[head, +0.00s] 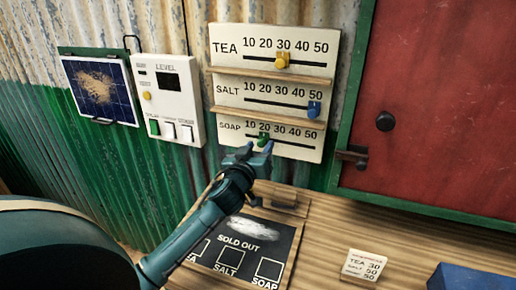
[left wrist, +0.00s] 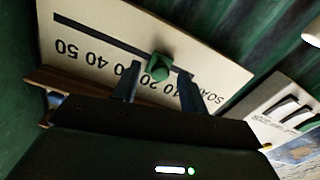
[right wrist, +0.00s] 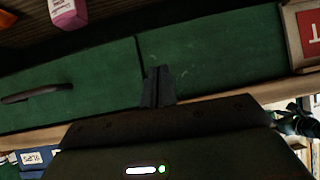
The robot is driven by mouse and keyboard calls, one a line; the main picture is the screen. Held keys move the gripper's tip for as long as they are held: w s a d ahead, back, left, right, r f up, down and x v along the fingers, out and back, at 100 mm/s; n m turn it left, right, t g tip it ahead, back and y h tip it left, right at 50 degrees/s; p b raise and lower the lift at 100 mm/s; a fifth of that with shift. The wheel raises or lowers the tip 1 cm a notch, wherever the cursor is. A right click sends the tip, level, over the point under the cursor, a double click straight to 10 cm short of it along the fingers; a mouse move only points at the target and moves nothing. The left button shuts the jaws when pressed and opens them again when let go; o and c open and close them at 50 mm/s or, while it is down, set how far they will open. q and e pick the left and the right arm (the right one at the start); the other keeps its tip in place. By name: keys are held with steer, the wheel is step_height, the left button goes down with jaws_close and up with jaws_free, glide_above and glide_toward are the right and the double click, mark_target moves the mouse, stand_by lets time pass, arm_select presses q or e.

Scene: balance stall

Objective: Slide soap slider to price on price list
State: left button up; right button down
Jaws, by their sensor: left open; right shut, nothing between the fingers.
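The price board (head: 225,60) hangs on the corrugated wall with tea, salt and soap rows. The green soap slider (head: 262,141) stands at about 20; it also shows in the left wrist view (left wrist: 150,70). The yellow tea slider (head: 282,61) is at 30 and the blue salt slider (head: 314,109) at 50. The price list card (head: 364,266) on the counter seems to read tea 30, salt 50, soap 50. My left gripper (head: 255,148) is open at the soap row, its fingertips either side of the knob; contact is unclear. My right gripper (right wrist: 158,86) is shut and empty.
A level box (head: 170,95) and a solar panel (head: 98,90) are left of the board. A red shutter (head: 430,100) in a green frame is right. A "sold out" board (head: 240,243) lies on the counter. Green drawers (right wrist: 80,90) face my right gripper.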

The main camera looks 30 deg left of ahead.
arm_select(q)
steer(key=c, duration=0.8)
steer(key=shift+c, duration=0.6)
jaws_close()
arm_select(e)
steer(key=shift+s+a, duration=0.1)
steer(key=shift+s, duration=0.1)
steer(key=shift+s+f, duration=0.1)
